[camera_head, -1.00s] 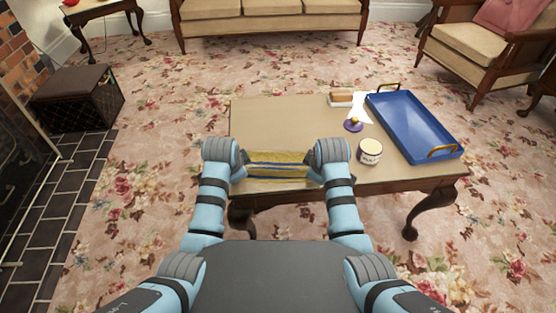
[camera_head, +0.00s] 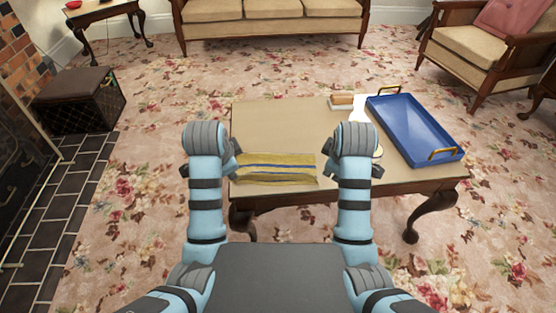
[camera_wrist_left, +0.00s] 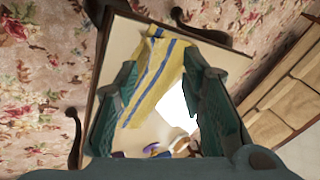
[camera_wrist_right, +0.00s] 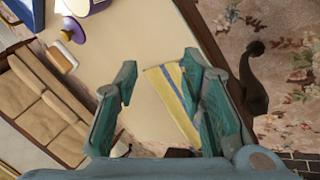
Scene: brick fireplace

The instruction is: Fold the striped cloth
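The striped cloth (camera_head: 275,168), yellow with blue and pale stripes, lies as a narrow strip along the table's near edge. It also shows in the left wrist view (camera_wrist_left: 155,80) and the right wrist view (camera_wrist_right: 172,92). My left gripper (camera_wrist_left: 160,64) is open, with the cloth seen between its fingers. In the head view it is at the cloth's left end. My right gripper (camera_wrist_right: 160,65) is open, off the cloth's right end, with part of the cloth seen between its fingers. Its fingers are mostly hidden by my arm in the head view.
The wooden table (camera_head: 270,120) is bare behind the cloth. A blue tray (camera_head: 415,130) with gold handles lies at right. A brown block on a white base (camera_head: 343,102) stands at the back. A jar (camera_head: 378,153) is mostly hidden behind my right arm.

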